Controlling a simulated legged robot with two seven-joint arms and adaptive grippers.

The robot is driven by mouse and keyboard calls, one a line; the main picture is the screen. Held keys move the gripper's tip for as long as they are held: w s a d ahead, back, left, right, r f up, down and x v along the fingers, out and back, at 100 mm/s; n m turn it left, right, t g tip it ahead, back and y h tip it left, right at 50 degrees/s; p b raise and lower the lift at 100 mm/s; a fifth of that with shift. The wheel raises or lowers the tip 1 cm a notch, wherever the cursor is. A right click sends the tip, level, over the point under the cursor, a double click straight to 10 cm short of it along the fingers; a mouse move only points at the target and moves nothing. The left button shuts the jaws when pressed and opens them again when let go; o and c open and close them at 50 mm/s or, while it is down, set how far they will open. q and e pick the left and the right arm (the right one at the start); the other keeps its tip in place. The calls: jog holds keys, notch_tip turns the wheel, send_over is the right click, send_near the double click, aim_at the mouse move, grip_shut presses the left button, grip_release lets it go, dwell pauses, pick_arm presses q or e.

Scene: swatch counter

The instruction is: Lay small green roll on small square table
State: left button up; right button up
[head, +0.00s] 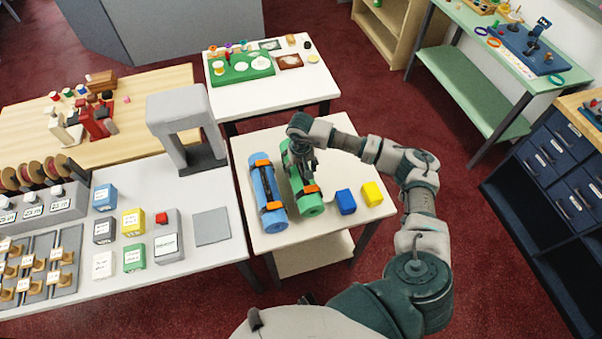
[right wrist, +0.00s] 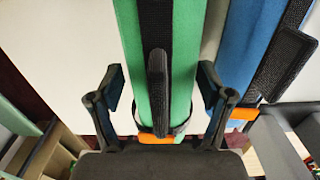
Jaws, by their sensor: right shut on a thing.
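The green roll (head: 311,208) has black straps and orange buckles. It is on or just above the pale square-topped table (head: 335,139), with its length running front to back; I cannot tell if it touches the top. My right gripper (head: 307,170) is over its middle, pointing down, and shut on it. In the right wrist view, the fingers (right wrist: 162,100) stand on both sides of the green roll (right wrist: 186,50), with a black strap handle between them. A blue roll (head: 263,184) lies just left of the green one, roughly parallel. My left gripper is not in view.
A blue block (head: 346,202) and a yellow block (head: 372,194) stand on the same table, right of the green roll. A grey arch-shaped stand (head: 181,104) rises on the left. A white table (head: 308,89) with a green board stands behind. Table top behind the rolls is mostly clear.

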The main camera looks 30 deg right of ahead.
aim_at(301, 175)
notch_tip(301, 175, down, 3)
jog(key=shift+f, duration=0.15)
jog(key=o, duration=1.3)
jog(key=shift+c, duration=0.2)
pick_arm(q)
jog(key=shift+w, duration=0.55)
